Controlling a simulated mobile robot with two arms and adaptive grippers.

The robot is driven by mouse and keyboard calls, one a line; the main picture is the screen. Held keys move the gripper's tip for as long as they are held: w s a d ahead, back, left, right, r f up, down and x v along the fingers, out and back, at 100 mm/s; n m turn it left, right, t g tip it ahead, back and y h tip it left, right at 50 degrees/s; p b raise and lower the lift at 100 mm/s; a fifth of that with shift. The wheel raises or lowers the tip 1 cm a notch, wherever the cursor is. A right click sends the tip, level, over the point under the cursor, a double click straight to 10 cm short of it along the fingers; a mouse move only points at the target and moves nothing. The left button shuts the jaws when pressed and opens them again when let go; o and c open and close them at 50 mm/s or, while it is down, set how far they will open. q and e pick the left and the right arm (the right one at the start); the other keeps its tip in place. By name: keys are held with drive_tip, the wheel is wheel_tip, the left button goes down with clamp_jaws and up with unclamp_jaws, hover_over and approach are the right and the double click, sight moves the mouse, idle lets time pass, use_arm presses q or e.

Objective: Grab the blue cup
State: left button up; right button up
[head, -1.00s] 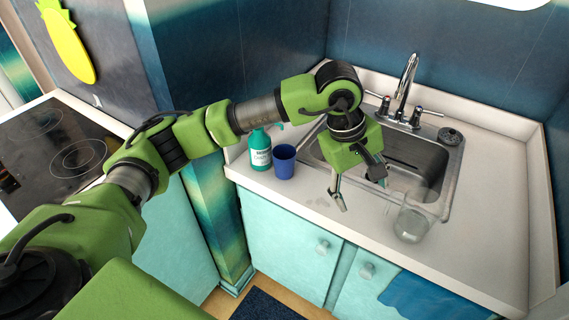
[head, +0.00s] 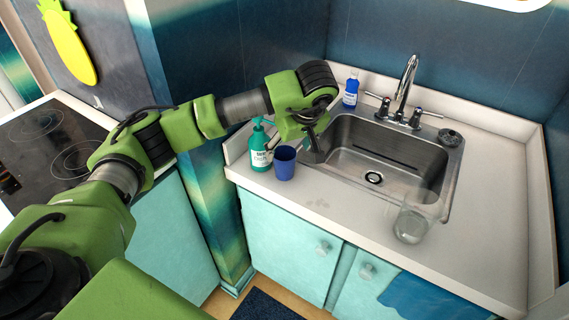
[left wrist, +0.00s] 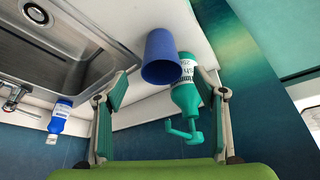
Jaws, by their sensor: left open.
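The blue cup (head: 284,163) stands upright on the white counter, left of the sink in the head view. In the left wrist view the blue cup (left wrist: 161,57) shows ahead of and between the spread fingers. My left gripper (head: 312,148) is just behind and right of the cup in the head view, its fingers partly hidden. In the left wrist view my left gripper (left wrist: 162,105) is open and empty, with the cup slightly beyond the fingertips. I cannot see my right gripper.
A green pump bottle (head: 260,150) stands right beside the cup on its left. It also lies near the right finger in the left wrist view (left wrist: 186,98). A blue-labelled bottle (head: 351,90) stands behind the sink (head: 400,165). A clear glass (head: 412,222) stands at the front right.

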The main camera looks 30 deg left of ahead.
sight(285, 148)
use_arm(q)
drive_tip(key=x, duration=0.3)
drive_tip(key=p+x, duration=0.1)
drive_tip(key=x, duration=0.1)
drive_tip(key=shift+w+a+r, duration=0.1)
drive_tip(key=shift+a+r, duration=0.05)
drive_tip(key=shift+a, duration=0.15)
drive_tip(key=c, duration=1.3)
drive_tip(key=shift+r, duration=0.1)
drive_tip(key=shift+r, duration=0.95)
drive_tip(key=s+d+r, duration=0.6)
drive_tip(key=s+r, duration=0.5)
drive_tip(key=s, duration=0.1)
drive_tip(key=shift+s+b, duration=0.25)
drive_tip(key=shift+b, duration=0.15)
